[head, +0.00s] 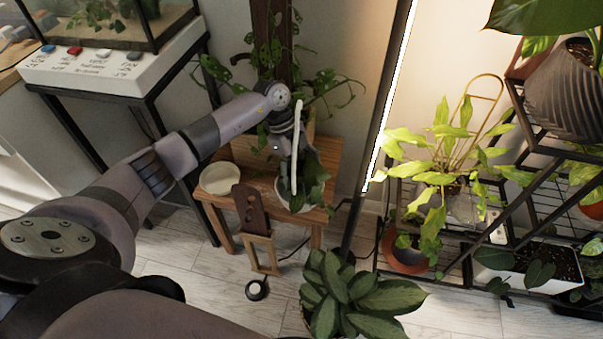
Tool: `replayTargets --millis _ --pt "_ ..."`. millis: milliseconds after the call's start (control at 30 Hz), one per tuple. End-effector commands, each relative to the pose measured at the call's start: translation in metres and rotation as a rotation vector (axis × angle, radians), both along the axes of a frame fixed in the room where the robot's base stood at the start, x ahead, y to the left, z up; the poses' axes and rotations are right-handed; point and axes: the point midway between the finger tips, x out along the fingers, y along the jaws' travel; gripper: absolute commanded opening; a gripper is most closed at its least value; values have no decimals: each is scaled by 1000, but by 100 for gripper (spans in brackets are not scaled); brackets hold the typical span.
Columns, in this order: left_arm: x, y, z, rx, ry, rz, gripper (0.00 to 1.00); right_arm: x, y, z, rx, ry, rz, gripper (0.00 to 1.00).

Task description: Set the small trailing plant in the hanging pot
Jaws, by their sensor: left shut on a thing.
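My left gripper (292,158) is over the wooden stool, pointing down and shut on the small trailing plant. The plant's dark green leaves (315,189) hang just below and to the right of the fingers. The white hanging pot (292,208) is under these leaves at the stool's front right, with a tall white strap (298,135) rising in front of the gripper. The gripper and leaves hide much of the pot, so I cannot tell whether the plant touches it. My right gripper is not in view.
The wooden stool (243,155) also carries a pale round dish (220,178). A dark upright pole (378,130) stands close on the right. A leafy floor plant (350,295) stands in front, and a black plant rack (510,215) fills the right. A glass tank (120,20) stands upper left.

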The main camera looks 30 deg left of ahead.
Motion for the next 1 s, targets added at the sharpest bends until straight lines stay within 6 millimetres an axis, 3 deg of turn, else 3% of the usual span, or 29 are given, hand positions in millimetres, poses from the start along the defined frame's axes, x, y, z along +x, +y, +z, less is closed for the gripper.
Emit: replayTargets --millis 733,767,1000 --pt "0 0 -11 0 -1 -1 35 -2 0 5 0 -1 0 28" --pt "0 0 -12 0 0 -1 76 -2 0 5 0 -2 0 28" --pt "0 0 -12 0 0 0 92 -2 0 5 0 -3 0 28"
